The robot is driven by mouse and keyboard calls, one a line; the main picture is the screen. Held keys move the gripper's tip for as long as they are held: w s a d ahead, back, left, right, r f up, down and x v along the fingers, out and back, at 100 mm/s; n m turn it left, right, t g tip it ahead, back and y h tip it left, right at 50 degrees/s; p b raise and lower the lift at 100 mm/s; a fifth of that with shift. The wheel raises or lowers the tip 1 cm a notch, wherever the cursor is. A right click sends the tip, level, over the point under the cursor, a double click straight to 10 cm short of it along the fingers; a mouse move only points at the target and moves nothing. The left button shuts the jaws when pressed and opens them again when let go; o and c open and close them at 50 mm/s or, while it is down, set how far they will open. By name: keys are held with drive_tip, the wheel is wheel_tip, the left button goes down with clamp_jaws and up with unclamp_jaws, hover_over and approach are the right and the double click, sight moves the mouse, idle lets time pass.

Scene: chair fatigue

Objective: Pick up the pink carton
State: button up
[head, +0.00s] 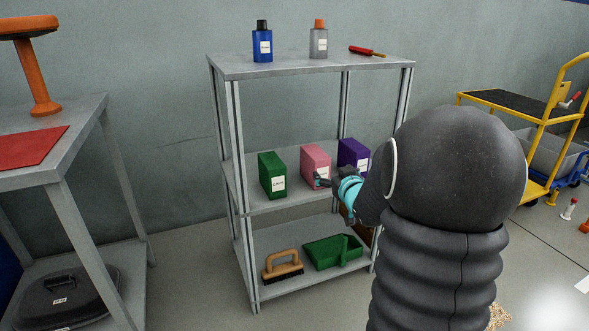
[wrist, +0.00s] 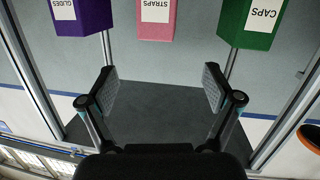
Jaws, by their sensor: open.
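The pink carton (head: 314,160) stands upright on the middle shelf, between the green carton (head: 272,175) and the purple carton (head: 354,155). My gripper (head: 322,181) is in front of its lower right part and hides a little of it. In the wrist view the pink carton (wrist: 154,21) is at the top middle, cut off by the frame edge, with a white label. My gripper (wrist: 159,86) is open there, with nothing between its fingers. The pink carton appears beyond the fingertips, roughly centred between them. The purple carton (wrist: 84,17) and green carton (wrist: 250,24) flank it.
The grey shelf unit (head: 262,205) has upright posts at its corners. Bottles and a red-handled tool (head: 366,51) are on its top. A brush (head: 283,265) and a green dustpan (head: 333,252) are on the bottom shelf. A grey table (head: 85,120) stands left, a yellow cart (head: 540,125) right.

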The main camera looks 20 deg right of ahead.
drive_tip(key=t+y+b, duration=0.1)
drive_tip(key=t+y, duration=0.1)
approach(325, 171)
drive_tip(key=w, duration=0.1)
drive_tip(key=shift+n, duration=0.3)
drive_tip(key=w, duration=0.8)
drive_tip(key=shift+w+a, duration=0.1)
drive_tip(key=shift+w, duration=0.1)
drive_tip(key=w, duration=0.2)
drive_tip(key=w+a, duration=0.1)
drive_tip(key=w, duration=0.1)
drive_tip(key=shift+w+f, duration=0.1)
drive_tip(key=shift+f, duration=0.15)
drive_tip(key=shift+w, duration=0.6)
drive_tip(key=shift+r, duration=0.1)
drive_tip(key=c, duration=1.5)
